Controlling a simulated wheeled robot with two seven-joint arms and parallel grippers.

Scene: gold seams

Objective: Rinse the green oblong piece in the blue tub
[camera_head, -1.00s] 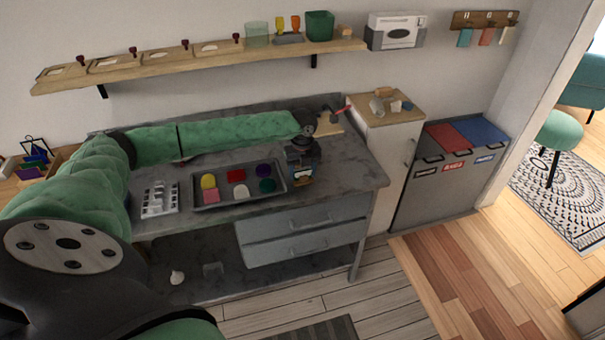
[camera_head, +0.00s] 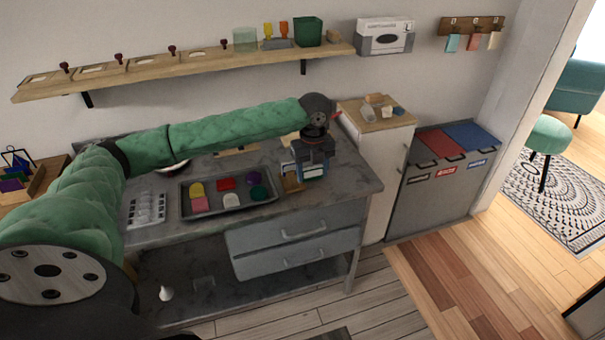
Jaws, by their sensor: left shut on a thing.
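My left gripper (camera_head: 313,168) points down over the right part of the grey workbench (camera_head: 350,178), just right of the tray. It is shut, but its fingertips and what it holds are too small and dark to make out. A small patch of blue (camera_head: 314,172) shows at and below the gripper. It may be the blue tub, mostly hidden, and I cannot tell whether the gripper is in it or above it. A dark green rounded piece (camera_head: 258,193) lies in the tray; I cannot tell whether it is oblong. My right gripper is not in view.
The grey tray (camera_head: 232,211) holds several coloured pieces. A white rack (camera_head: 146,209) stands left of it. A wooden block (camera_head: 292,184) is beside the gripper. A wall shelf (camera_head: 200,64) runs above, and a white cabinet (camera_head: 378,150) stands at the right.

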